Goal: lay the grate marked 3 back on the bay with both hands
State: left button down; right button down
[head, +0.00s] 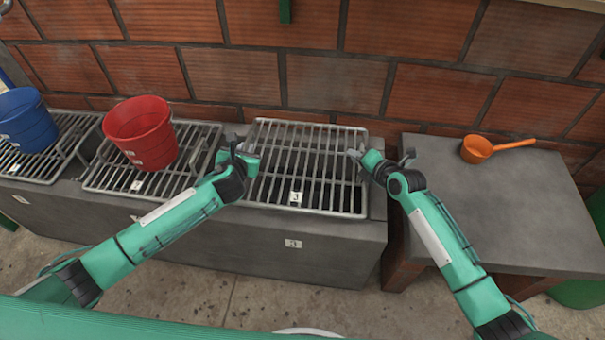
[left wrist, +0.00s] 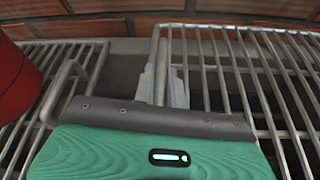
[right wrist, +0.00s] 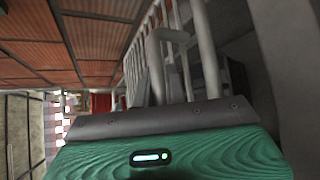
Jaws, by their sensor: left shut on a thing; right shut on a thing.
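The grate marked 3 (head: 322,198) is a panel of grey metal bars with a white tag (head: 295,198) near its front edge. It is over the grey bay (head: 325,238), which carries its own tag (head: 293,243). I cannot tell whether it rests fully on the rim or is slightly raised. My left gripper (head: 243,152) is shut on the grate's left side; its finger meets the side bar (left wrist: 162,50) in the left wrist view. My right gripper (head: 364,158) is shut on its right side, where a bent handle (right wrist: 156,62) shows in the right wrist view. The fingertips are partly hidden.
A red bucket (head: 141,130) stands on the neighbouring grate (head: 118,178), close left of my left gripper. A blue bucket (head: 26,120) stands further left. An orange ladle (head: 477,149) lies on the grey slab (head: 500,205) at right. A brick wall (head: 330,85) closes the back.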

aim_at(357, 168)
pick_arm(q)
jog(key=shift+w, duration=0.1)
pick_arm(e)
jog(key=shift+w, duration=0.1)
